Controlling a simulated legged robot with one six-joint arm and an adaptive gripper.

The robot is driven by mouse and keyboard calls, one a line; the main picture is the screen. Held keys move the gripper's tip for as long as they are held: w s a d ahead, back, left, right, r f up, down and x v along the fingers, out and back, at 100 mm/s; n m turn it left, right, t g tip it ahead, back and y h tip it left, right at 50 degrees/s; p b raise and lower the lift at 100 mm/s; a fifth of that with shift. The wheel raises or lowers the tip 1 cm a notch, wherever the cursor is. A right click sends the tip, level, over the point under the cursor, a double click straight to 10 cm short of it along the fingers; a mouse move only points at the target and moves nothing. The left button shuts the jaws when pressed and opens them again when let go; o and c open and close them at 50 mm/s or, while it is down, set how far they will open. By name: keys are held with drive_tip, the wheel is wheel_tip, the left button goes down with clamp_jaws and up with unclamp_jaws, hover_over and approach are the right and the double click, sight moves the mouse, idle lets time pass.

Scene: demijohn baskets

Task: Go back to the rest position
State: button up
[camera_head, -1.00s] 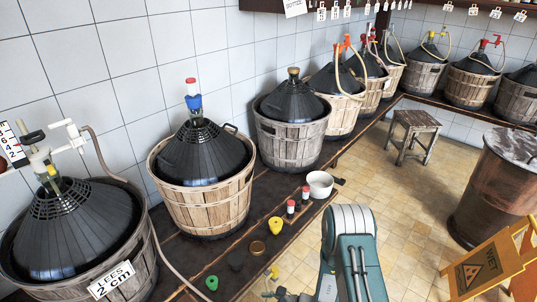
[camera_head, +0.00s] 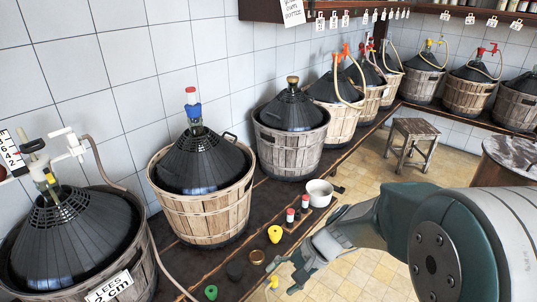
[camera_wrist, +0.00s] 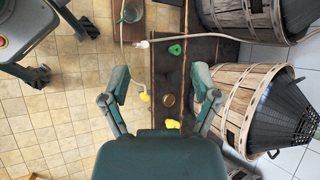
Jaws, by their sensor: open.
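My gripper (camera_head: 290,268) is open and empty at the end of my arm, by the front edge of the dark bench (camera_head: 190,258). In the wrist view my gripper (camera_wrist: 160,84) has its two fingers spread wide. The gap between them looks down on the bench edge and a brown round cap (camera_wrist: 168,100). A yellow tap (camera_wrist: 145,96) shows by the left finger, and a yellow stopper (camera_wrist: 172,124) shows nearer the palm. Whether the fingers touch anything is not clear.
On the bench are a green stopper (camera_head: 211,292), a dark disc (camera_head: 235,270), red-capped vials (camera_head: 290,215) and a white bowl (camera_head: 319,192). A stool (camera_head: 411,145) stands on the open tiled floor; a barrel (camera_head: 505,165) is at right.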

drive_tip(key=s+d+r+n+t+h, duration=0.5)
drive_tip(key=s+d+r+t+h, duration=0.2)
drive_tip(key=s+d+r, duration=0.4)
wheel_tip(320, 180, up, 3)
drive_tip(key=shift+s+d+r+n+h, duration=0.1)
drive_tip(key=shift+s+d+n+h, duration=0.35)
drive_tip(key=shift+d, duration=0.25)
